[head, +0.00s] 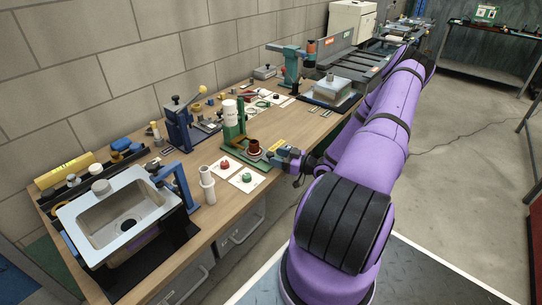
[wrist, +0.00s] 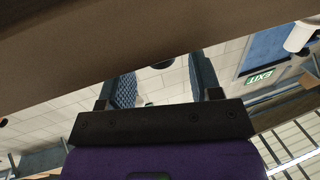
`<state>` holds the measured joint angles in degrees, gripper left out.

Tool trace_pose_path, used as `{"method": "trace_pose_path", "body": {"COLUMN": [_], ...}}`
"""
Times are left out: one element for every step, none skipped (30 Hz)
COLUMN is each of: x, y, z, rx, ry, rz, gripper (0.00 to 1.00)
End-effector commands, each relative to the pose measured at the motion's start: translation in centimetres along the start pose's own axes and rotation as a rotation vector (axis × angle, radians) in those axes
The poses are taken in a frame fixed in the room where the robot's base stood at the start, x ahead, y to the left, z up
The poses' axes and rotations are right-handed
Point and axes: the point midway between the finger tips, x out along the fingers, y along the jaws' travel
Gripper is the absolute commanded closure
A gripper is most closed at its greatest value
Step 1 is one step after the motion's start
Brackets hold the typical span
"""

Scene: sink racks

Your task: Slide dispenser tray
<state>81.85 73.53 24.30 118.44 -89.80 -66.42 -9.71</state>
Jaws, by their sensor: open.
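The dispenser is a green stand (head: 240,128) on the wooden bench, with a white stacked cylinder (head: 230,110) at its top left. A low green tray or base with a yellow label reaches from it toward the bench's front edge, bearing a dark red-brown ring-shaped cup (head: 253,147). I cannot tell which part slides. My gripper (head: 275,156) is at the front end of this green base, close to the label; contact is unclear. In the wrist view my gripper (wrist: 165,85) has its two fingers apart, and no held object shows between them.
White cards with a red knob (head: 224,164) and a green knob (head: 246,177) lie just left of my gripper. A white pipe (head: 207,184) stands farther left, beside a sink (head: 125,213). A blue press (head: 180,125) stands behind. A brown surface (wrist: 90,50) crosses the wrist view closely.

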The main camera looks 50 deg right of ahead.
Motion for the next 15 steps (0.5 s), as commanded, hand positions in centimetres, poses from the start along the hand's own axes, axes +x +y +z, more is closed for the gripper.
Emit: {"method": "trace_pose_path", "body": {"x": [-1.1, -1.7, -2.5, -3.0, -3.5, -4.1, -4.6, -5.0, -5.5, -5.8, -6.1, -6.4, -6.6, -6.7, -6.8], "y": [0.1, 0.1, 0.1, 0.1, 0.1, 0.1, 0.0, 0.1, 0.1, 0.1, 0.1, 0.0, 0.0, 0.0, 0.0], "z": [0.0, 0.0, 0.0, 0.0, 0.0, 0.0, 0.0, 0.0, 0.0, 0.0, 0.0, 0.0, 0.0, 0.0, 0.0], "rx": [-0.001, -0.001, -0.001, -0.001, 0.000, 0.000, 0.000, 0.000, 0.000, 0.000, 0.000, -0.001, 0.000, 0.000, 0.000], "ry": [-0.001, -0.001, -0.002, -0.002, -0.001, -0.001, -0.002, -0.001, 0.000, 0.000, 0.000, -0.001, -0.001, -0.001, -0.001], "rz": [0.002, 0.002, 0.002, 0.002, 0.003, 0.002, 0.001, 0.001, 0.002, 0.002, 0.001, 0.001, 0.000, 0.000, 0.000], "gripper": [0.42, 0.42, 0.42, 0.42, 0.42, 0.42, 0.42, 0.42, 0.42, 0.42, 0.42, 0.42, 0.42, 0.42, 0.42]}}
